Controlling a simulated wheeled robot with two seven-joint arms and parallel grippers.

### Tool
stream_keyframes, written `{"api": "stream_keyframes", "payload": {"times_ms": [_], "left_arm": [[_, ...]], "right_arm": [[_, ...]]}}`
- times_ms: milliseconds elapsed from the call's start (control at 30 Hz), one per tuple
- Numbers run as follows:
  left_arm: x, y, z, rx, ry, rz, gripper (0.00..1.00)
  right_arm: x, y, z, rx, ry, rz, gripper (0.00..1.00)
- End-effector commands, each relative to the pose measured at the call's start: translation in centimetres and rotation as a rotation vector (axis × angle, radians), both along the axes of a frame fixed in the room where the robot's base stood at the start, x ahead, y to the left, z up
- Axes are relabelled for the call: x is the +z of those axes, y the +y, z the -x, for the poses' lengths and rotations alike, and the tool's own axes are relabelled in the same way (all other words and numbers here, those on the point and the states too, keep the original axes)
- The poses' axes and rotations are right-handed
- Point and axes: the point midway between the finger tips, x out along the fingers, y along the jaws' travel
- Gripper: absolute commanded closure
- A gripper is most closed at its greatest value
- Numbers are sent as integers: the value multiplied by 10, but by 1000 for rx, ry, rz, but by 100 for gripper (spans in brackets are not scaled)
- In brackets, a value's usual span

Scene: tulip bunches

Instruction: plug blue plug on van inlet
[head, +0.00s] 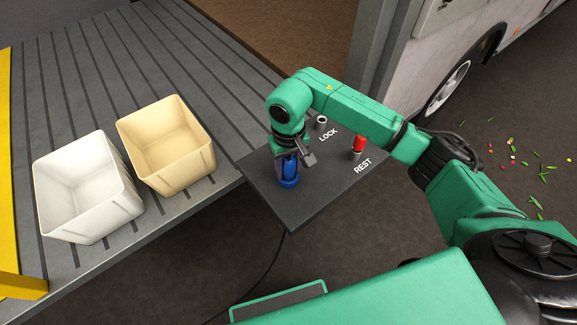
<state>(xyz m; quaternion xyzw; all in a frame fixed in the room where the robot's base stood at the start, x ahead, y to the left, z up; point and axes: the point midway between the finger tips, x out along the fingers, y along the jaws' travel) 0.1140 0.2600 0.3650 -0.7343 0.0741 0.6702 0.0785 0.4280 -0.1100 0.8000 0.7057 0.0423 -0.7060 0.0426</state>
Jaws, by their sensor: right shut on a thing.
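The blue plug (289,168) stands upright at the left part of a dark panel (290,213). A blue round base shows at its foot; whether the plug is seated in it or just above it, I cannot tell. My right gripper (293,155) points down and is shut on the plug from above, hiding its top. The van (428,62) stands at the top right with its side and a wheel showing. I cannot make out an inlet on the visible part of the van. My left gripper is not in view.
On the panel, a red-topped post (358,147) stands by the word REST and a grey socket (321,123) by LOCK. A white bin (87,225) and a cream bin (168,183) stand on the grooved deck (75,85). Leaves and petals litter the floor at right.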

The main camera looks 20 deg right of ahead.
Motion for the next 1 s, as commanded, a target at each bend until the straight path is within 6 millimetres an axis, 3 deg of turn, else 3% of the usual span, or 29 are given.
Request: {"api": "stream_keyframes", "payload": {"times_ms": [233,267,333,367,667,1000], "left_arm": [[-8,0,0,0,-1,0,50],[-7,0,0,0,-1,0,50],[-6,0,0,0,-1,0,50],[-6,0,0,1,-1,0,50],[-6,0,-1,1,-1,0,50],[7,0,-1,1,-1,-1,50]], "right_arm": [[-7,0,0,0,0,0,100],[-7,0,0,0,0,0,48],[-6,0,0,0,1,0,22],[-6,0,0,0,1,0,17],[-5,0,0,0,1,0,17],[18,0,0,0,-1,1,17]]}}
